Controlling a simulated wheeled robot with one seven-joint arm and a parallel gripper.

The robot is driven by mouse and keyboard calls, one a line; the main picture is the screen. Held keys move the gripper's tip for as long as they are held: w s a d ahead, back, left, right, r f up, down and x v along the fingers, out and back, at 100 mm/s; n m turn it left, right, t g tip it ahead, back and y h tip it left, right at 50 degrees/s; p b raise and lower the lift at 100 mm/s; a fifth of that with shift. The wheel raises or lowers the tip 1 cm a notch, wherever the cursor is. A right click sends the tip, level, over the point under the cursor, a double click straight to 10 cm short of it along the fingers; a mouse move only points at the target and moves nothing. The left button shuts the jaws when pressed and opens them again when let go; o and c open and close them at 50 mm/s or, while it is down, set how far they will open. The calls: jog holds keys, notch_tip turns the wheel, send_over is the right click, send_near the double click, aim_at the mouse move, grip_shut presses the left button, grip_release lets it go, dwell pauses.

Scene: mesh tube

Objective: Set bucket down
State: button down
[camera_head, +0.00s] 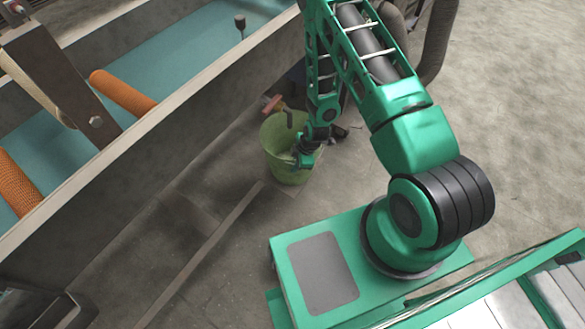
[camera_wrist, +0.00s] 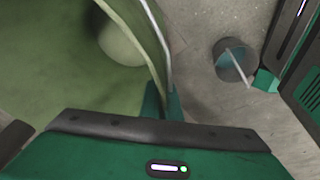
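The yellow-green bucket (camera_head: 280,140) is upright beside the long trough in the head view, low near the floor. I cannot tell whether its base touches the floor. In the wrist view the bucket (camera_wrist: 50,65) fills the left side, with a pale round patch inside. My gripper (camera_head: 304,157) is at the bucket's right side in the head view. In the wrist view my gripper (camera_wrist: 165,100) has its fingers close together on the bucket's rim. The arm partly hides the bucket's right side.
The grey-walled trough (camera_head: 150,125) with orange rollers (camera_head: 122,92) runs along the left. A small red-handled part (camera_head: 271,104) is by the bucket's top. A grey container (camera_wrist: 228,62) with a stick stands on the floor in the wrist view. Open concrete floor (camera_head: 520,110) lies right.

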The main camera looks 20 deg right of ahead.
jog(key=shift+f, duration=0.5)
jog(key=c, duration=2)
grip_release()
jog(key=v, duration=1.2)
jog(key=shift+w, duration=0.1)
